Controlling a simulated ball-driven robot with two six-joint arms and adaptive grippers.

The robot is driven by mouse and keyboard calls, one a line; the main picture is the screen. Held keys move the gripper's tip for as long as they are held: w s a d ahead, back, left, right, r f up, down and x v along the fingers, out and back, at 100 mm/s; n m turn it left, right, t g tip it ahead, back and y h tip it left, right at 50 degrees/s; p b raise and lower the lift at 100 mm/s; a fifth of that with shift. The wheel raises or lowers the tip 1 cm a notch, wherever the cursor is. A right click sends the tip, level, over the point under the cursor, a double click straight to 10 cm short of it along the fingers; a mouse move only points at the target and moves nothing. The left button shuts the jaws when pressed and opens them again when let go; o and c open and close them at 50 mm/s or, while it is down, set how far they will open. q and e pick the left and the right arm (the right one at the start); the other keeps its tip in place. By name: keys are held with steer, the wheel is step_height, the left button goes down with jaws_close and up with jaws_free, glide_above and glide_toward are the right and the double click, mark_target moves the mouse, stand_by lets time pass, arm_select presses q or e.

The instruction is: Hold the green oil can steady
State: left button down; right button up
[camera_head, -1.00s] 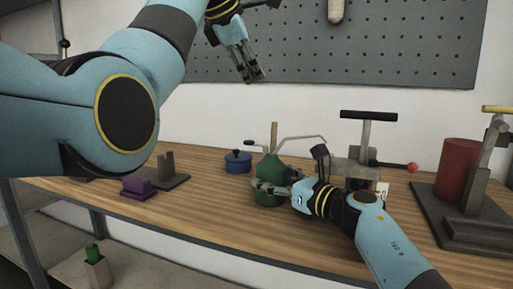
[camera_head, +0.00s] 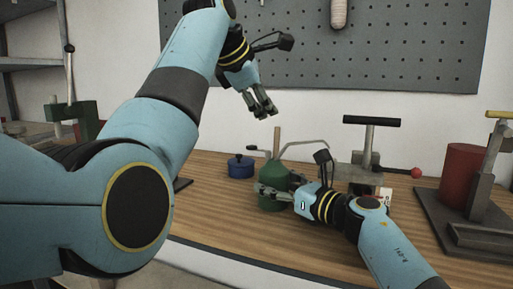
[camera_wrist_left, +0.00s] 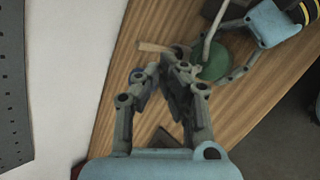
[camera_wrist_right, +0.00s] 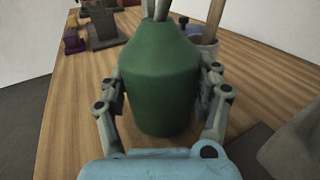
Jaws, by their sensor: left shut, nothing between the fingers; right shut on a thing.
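The green oil can (camera_head: 273,177) stands upright on the wooden bench, with a long thin spout reaching to the right at its top. My right gripper (camera_head: 266,191) is shut around the can's body. In the right wrist view the can (camera_wrist_right: 160,80) sits between the two fingers of my right gripper (camera_wrist_right: 165,90). My left gripper (camera_head: 264,112) is shut and empty, in the air above the can and apart from it. In the left wrist view the can (camera_wrist_left: 212,62) shows beyond my left gripper's fingers (camera_wrist_left: 175,62), partly hidden by them.
A blue pot (camera_head: 240,168) stands left of the can, with a wooden stick (camera_head: 277,142) upright behind the can. A black-handled metal device (camera_head: 362,170) and a red cylinder (camera_head: 463,172) stand to the right. A grey pegboard (camera_head: 400,50) hangs on the wall.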

mark_target(260, 150)
arm_select(q)
steer(key=shift+w+a+f, duration=0.1)
steer(key=shift+a+f, duration=0.05)
steer(key=shift+f, duration=1.1)
steer(key=shift+a+f, duration=0.15)
steer(key=shift+f, duration=1.05)
steer(key=shift+f, duration=0.4)
steer(key=shift+a+f, duration=0.15)
steer(key=shift+f, duration=0.55)
steer(key=shift+r, duration=0.1)
stand_by(0.4)
steer(key=shift+r, duration=1.05)
steer(key=shift+d+r, duration=0.25)
steer(key=shift+r, duration=1)
steer(key=shift+d+r, duration=0.25)
steer(key=shift+r, duration=1)
